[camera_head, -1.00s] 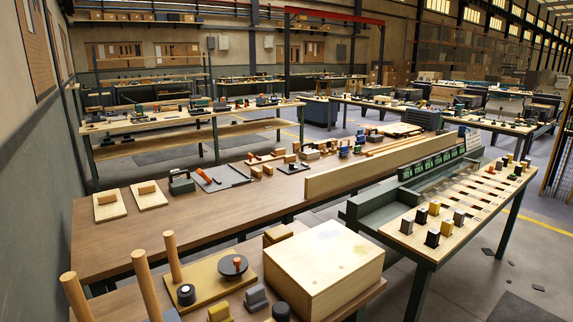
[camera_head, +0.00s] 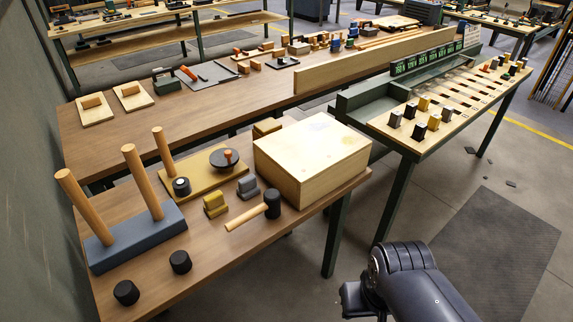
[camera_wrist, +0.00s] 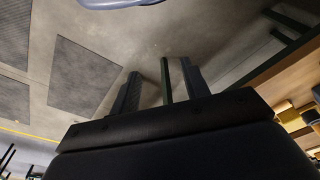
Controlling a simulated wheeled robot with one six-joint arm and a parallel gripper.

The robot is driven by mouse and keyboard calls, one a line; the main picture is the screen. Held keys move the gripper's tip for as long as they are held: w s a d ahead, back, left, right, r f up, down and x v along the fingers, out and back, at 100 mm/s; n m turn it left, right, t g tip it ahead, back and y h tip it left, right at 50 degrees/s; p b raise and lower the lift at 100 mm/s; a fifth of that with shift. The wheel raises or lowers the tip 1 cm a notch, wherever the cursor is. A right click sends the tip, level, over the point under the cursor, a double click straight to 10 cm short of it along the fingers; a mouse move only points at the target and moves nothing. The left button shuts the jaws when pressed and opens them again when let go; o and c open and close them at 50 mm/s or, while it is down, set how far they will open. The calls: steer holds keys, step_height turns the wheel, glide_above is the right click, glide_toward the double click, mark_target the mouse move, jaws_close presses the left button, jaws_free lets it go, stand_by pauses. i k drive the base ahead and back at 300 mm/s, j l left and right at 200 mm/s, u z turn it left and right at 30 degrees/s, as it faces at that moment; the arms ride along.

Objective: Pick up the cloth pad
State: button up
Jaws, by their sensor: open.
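I cannot pick out a cloth pad with certainty in either view. The near bench (camera_head: 215,240) holds a yellow block with a dark base (camera_head: 215,205) and a similar grey one (camera_head: 248,187), but their material is unclear. My gripper (camera_wrist: 160,66) shows in the wrist view with its two dark fingers apart. It holds nothing; a green table leg (camera_wrist: 166,80) shows beyond, between the fingers. My dark arm shows at the bottom right of the head view, over the floor and right of the near bench.
The near bench also carries a pale wooden box (camera_head: 312,160), a mallet (camera_head: 255,211), a blue-grey base with upright wooden pegs (camera_head: 135,237) and black knobs (camera_head: 180,262). A green-legged sorting table (camera_head: 450,110) stands at right. Floor with a dark mat (camera_head: 490,250) is clear.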

mark_target(248, 189)
steer(key=i+j+u, duration=0.15)
steer(key=u, duration=0.2)
steer(key=i+u, duration=0.6)
steer(key=u, duration=0.15)
